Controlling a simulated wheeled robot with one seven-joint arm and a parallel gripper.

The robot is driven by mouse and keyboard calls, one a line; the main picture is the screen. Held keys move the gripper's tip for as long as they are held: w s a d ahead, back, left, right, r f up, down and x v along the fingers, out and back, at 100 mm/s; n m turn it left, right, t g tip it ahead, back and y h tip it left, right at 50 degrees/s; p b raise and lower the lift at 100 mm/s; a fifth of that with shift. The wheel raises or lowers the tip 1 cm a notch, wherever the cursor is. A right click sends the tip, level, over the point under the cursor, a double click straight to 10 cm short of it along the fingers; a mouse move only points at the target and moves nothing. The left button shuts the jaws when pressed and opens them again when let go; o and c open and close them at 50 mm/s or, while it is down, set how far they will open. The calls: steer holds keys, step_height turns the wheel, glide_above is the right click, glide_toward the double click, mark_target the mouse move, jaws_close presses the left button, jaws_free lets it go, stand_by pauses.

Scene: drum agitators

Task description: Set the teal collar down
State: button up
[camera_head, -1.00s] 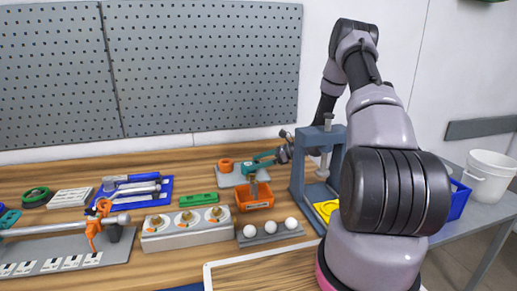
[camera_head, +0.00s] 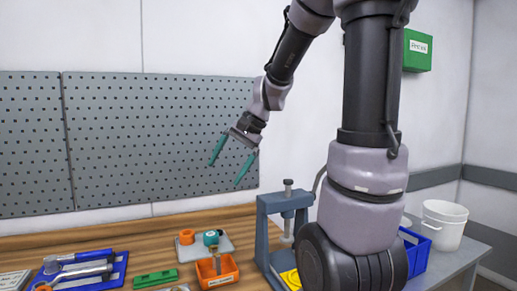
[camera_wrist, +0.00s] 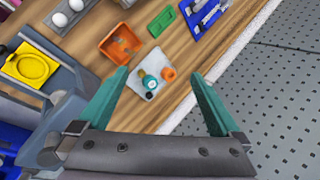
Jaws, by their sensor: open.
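The teal collar (camera_head: 211,238) rests on a grey plate (camera_head: 190,252) on the wooden bench, beside an orange collar (camera_head: 187,236). In the wrist view the teal collar (camera_wrist: 150,84) sits on the plate (camera_wrist: 152,57), close to the orange collar (camera_wrist: 169,74); I cannot tell whether they touch. My gripper (camera_head: 224,174) is raised well above the bench, in front of the pegboard. Its teal fingers are spread wide with nothing between them. In the wrist view my gripper (camera_wrist: 160,74) looks down toward the plate from a distance.
An orange bin (camera_head: 222,282) with an upright post stands just in front of the plate. A blue-grey press frame (camera_head: 265,225) stands to the right. A green block (camera_head: 155,278) and a blue tray of tools (camera_head: 60,285) lie left. A pegboard (camera_head: 150,140) is behind.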

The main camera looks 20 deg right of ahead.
steer(key=s+d+r+n+t+h, duration=0.1)
steer(key=s+d+r+n+t, duration=0.1)
steer(key=s, duration=0.4)
steer(key=s+d+r+n+t+h, duration=0.1)
steer(key=s+r+n+t+h, duration=0.1)
steer(key=s+r, duration=0.2)
steer(key=s, duration=0.2)
steer(key=shift+s+d+r+n, duration=0.3)
steer(key=shift+s+d+r, duration=0.05)
steer(key=shift+d, duration=0.05)
